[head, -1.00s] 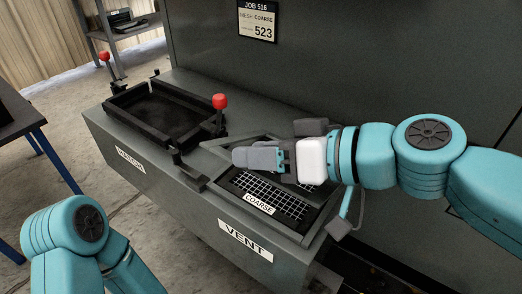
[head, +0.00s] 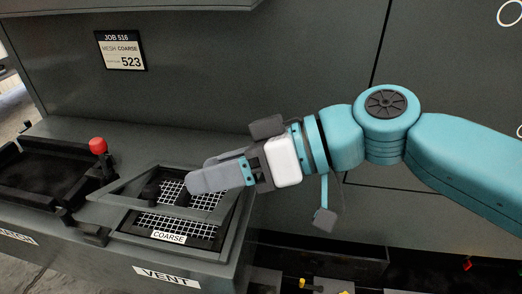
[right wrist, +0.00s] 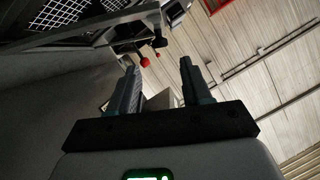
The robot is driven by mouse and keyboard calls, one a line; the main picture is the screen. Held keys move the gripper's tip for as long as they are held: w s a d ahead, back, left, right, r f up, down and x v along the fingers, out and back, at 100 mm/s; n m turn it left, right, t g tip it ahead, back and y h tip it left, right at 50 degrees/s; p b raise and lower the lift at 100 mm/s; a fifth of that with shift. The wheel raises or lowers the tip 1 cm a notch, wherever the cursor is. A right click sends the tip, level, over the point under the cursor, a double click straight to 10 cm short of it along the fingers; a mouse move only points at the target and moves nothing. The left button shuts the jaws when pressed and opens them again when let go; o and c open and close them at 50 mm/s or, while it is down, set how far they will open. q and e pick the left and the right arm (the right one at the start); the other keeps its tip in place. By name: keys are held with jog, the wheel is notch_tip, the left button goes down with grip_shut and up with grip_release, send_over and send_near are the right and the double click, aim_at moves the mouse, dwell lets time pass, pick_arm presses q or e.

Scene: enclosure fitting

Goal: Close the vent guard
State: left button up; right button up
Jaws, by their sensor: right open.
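The vent guard (head: 125,183) is a grey frame with a pale mesh and dark knobs, above the vent panel. It looks tilted, with its near edge raised off the opening. Below it shows more mesh with a COARSE label (head: 168,237), and a VENT label (head: 166,276) is on the front face. My right gripper (head: 196,178) reaches in from the right, over the guard, and hides part of it; contact cannot be told. In the right wrist view its two fingers (right wrist: 158,80) stand apart with nothing seen between them. Mesh (right wrist: 52,17) shows at upper left there. My left gripper is out of view.
A black tray-like frame (head: 38,196) with a red-knobbed lever (head: 98,146) lies left of the vent. A grey wall with a job sign (head: 121,51) stands behind. A dark trough (head: 330,262) with small coloured parts lies lower right.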

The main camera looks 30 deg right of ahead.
jog(key=v, duration=0.6)
jog(key=shift+r, duration=0.1)
